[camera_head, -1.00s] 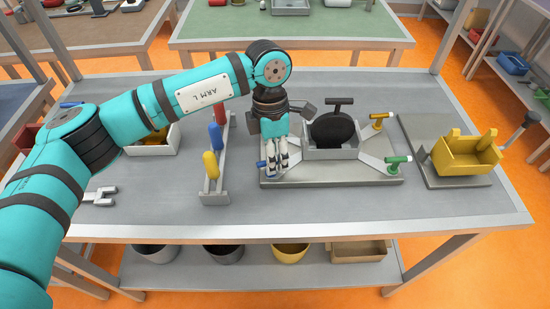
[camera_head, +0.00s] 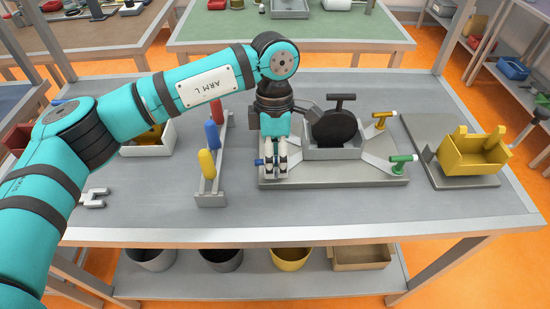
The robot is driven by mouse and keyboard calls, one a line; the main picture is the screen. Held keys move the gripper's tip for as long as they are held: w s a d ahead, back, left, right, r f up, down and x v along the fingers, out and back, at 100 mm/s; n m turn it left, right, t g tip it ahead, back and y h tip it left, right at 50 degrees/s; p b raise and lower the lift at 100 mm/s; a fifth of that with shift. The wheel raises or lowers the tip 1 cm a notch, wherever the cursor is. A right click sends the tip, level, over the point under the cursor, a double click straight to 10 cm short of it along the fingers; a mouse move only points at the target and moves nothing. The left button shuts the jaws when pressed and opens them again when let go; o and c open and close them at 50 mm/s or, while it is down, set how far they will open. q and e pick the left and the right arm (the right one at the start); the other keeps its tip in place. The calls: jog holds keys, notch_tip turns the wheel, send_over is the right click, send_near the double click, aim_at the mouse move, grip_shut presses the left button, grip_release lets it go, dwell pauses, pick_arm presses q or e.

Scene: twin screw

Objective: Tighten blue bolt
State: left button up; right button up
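The blue bolt (camera_head: 259,162) is at the left front of the grey fixture (camera_head: 330,173) on the workbench. Only its left end shows; the rest is hidden behind my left gripper (camera_head: 275,171). My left gripper points down over the bolt, its two white-and-black fingers at the bolt's place. I cannot tell whether the fingers press on the bolt. My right gripper is out of view.
A rack (camera_head: 212,184) with red, blue and yellow handles stands left of the fixture. A yellow bin (camera_head: 470,160) sits on a grey plate at the right. A white bin (camera_head: 146,149) is at the left. The front of the bench (camera_head: 330,215) is clear.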

pick_arm(q)
jog(key=shift+o, duration=0.9)
jog(key=shift+s+a, duration=0.1)
jog(key=shift+w+r, duration=0.2)
jog(key=shift+r, duration=0.05)
jog(key=v, duration=1.1)
jog(key=shift+r, duration=0.25)
jog(key=shift+s, duration=0.15)
